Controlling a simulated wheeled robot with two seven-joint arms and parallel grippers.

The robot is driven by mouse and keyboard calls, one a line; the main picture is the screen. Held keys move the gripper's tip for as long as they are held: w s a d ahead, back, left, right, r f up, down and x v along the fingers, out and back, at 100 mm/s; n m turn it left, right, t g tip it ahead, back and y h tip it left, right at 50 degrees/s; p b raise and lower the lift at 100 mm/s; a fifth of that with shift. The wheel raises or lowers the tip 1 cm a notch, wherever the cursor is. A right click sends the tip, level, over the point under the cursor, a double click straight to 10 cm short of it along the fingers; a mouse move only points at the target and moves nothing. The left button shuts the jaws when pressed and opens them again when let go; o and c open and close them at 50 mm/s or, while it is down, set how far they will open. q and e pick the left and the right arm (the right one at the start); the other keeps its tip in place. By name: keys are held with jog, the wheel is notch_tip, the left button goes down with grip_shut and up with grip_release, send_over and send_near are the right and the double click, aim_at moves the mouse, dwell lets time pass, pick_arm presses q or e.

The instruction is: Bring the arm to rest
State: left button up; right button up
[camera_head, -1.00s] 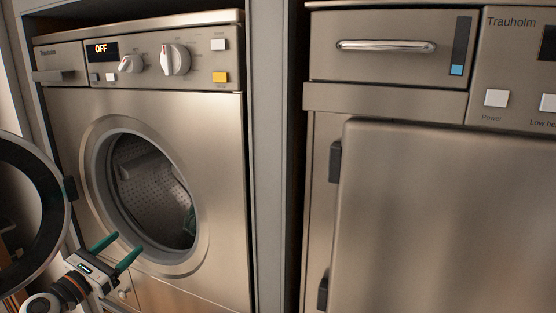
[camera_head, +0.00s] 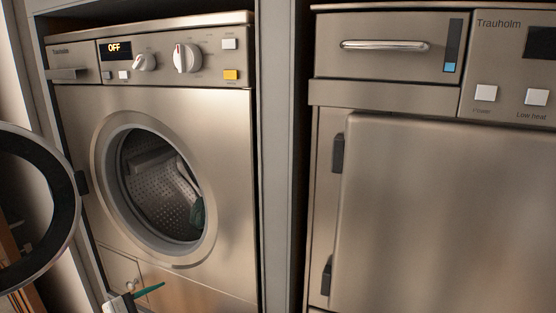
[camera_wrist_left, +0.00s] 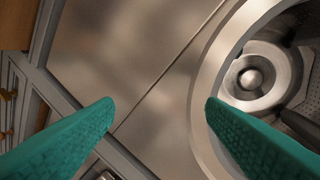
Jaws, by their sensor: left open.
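My left gripper (camera_head: 140,296) is at the bottom left of the head view, low in front of the washer, with only a green finger and part of its body showing. In the left wrist view its two green fingers (camera_wrist_left: 160,105) are apart with nothing between them. Beyond them are the washer's front panel (camera_wrist_left: 150,70) and the round door opening (camera_wrist_left: 205,90). My right gripper is not in view.
The washer (camera_head: 220,140) reads OFF, and its round door (camera_head: 68,215) stands open to the left. A dark green item (camera_head: 197,212) lies in the drum (camera_head: 160,195). A second appliance (camera_head: 440,210) with a closed door stands at right.

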pick_arm(q)
jog(key=s+d+f+m+g+y, duration=0.3)
jog(key=s+d+f+m+g, duration=0.45)
jog(key=s+f+m, duration=0.65)
jog(key=s+a+m+g+y, duration=0.2)
jog(key=s+m+y, duration=0.45)
jog(key=s, duration=1.05)
notch_tip(320, 180, down, 25)
jog(key=m+g, duration=0.1)
jog(key=s+a+f+g+b, duration=0.1)
jog(key=s+a+f, duration=0.1)
jog(key=s+f, duration=1.5)
jog(key=shift+s+a+f, duration=0.15)
jog(key=shift+a+f, duration=0.1)
jog(key=shift+f, duration=0.15)
